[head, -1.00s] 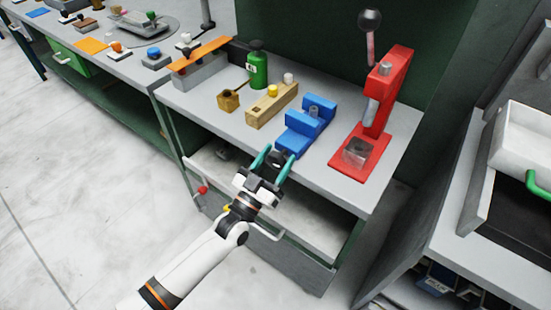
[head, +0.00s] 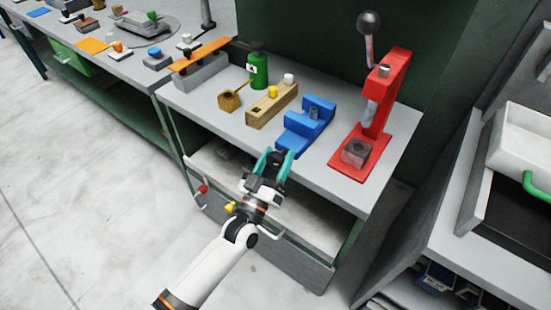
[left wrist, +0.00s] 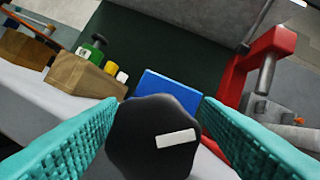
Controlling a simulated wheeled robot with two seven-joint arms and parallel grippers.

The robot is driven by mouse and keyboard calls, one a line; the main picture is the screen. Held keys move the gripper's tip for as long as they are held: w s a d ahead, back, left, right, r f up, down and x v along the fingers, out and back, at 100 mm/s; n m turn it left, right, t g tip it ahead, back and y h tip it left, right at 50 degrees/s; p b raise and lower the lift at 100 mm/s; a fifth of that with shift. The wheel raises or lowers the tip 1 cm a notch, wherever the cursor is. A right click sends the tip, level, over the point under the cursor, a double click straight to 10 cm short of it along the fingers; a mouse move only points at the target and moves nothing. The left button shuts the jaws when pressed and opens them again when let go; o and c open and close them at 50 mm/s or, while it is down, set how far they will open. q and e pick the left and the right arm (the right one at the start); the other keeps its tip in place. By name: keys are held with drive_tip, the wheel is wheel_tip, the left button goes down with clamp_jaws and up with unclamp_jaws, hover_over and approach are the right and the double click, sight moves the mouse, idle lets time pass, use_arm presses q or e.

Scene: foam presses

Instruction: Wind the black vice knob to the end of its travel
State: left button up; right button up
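The blue vice (head: 303,128) stands at the front edge of the grey bench, with a grey cylinder (head: 314,112) between its jaws. Its black knob (head: 277,157) faces out over the edge. In the left wrist view the knob (left wrist: 152,140) fills the space between my teal fingers and carries a slightly tilted white mark (left wrist: 175,138). My left gripper (head: 277,160) has one finger on each side of the knob and looks shut on it. The vice body (left wrist: 168,88) is mostly hidden behind the knob there. My right gripper is not in view.
A red press (head: 375,120) stands right of the vice. A wooden block (head: 265,112) and a green bottle (head: 258,72) stand to its left. A drawer handle (head: 268,232) and a red knob (head: 203,189) are below the bench top. The floor at left is clear.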

use_arm(q)
drive_tip(key=shift+a+f, duration=0.15)
drive_tip(key=shift+f, duration=0.1)
drive_tip(key=m+h, duration=0.1)
drive_tip(key=m, duration=0.1)
drive_tip(key=m+b, duration=0.1)
drive_tip(key=m, duration=0.1)
drive_tip(key=shift+w+g+h, duration=0.15)
drive_tip(key=shift+g+h, duration=0.25)
drive_tip(key=shift+s+a+f+m+g+h, duration=0.15)
drive_tip(key=shift+m+h, duration=0.1)
drive_tip(key=shift+m, duration=0.3)
drive_tip(key=shift+s+f+m+g+h, duration=0.15)
drive_tip(key=shift+m+h, duration=0.1)
drive_tip(key=shift+m, duration=0.3)
drive_tip(key=b+v, duration=0.2)
drive_tip(key=v, duration=0.9)
drive_tip(key=s+a+f+g+y, duration=0.1)
drive_tip(key=a+f+g+y, duration=0.1)
drive_tip(key=f, duration=1.1)
drive_tip(key=s+a+f+n+g+y, duration=0.1)
drive_tip(key=a+f+g+y, duration=0.2)
drive_tip(key=f, duration=1)
drive_tip(key=a+y, duration=0.2)
drive_tip(key=a, duration=0.1)
drive_tip(key=shift+s+n+g, duration=0.25)
drive_tip(key=shift+n+g, duration=0.05)
